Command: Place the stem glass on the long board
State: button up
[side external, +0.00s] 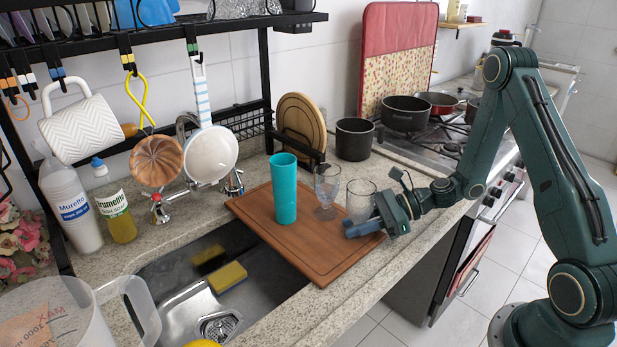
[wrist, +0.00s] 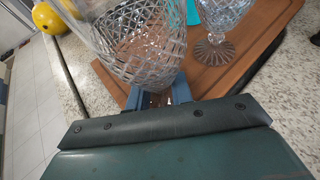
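A clear cut stem glass (side external: 360,198) is at the right end of the brown long board (side external: 297,258), directly at my gripper (side external: 366,228). Its bowl (wrist: 138,45) fills the upper middle of the wrist view, above my fingers. Its stem and foot are hidden, so I cannot tell whether it rests on the board. My gripper's blue fingers (wrist: 158,97) are apart, with a gap between them beneath the bowl. A second clear stem glass (side external: 326,188) stands upright on the board, left of the first; it also shows in the wrist view (wrist: 222,28).
A teal cup (side external: 285,188) stands on the board, left of the glasses. The sink (side external: 185,290) with a yellow sponge (side external: 228,277) is left of the board. A dark pot (side external: 354,140) stands behind. The board's front left part is clear.

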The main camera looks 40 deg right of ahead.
jog(key=shift+o, duration=1.1)
jog(key=shift+r, duration=0.15)
jog(key=shift+s+d+r, duration=0.1)
jog(key=shift+d, duration=0.05)
jog(key=shift+v, duration=5.8)
jog(key=shift+r, duration=0.1)
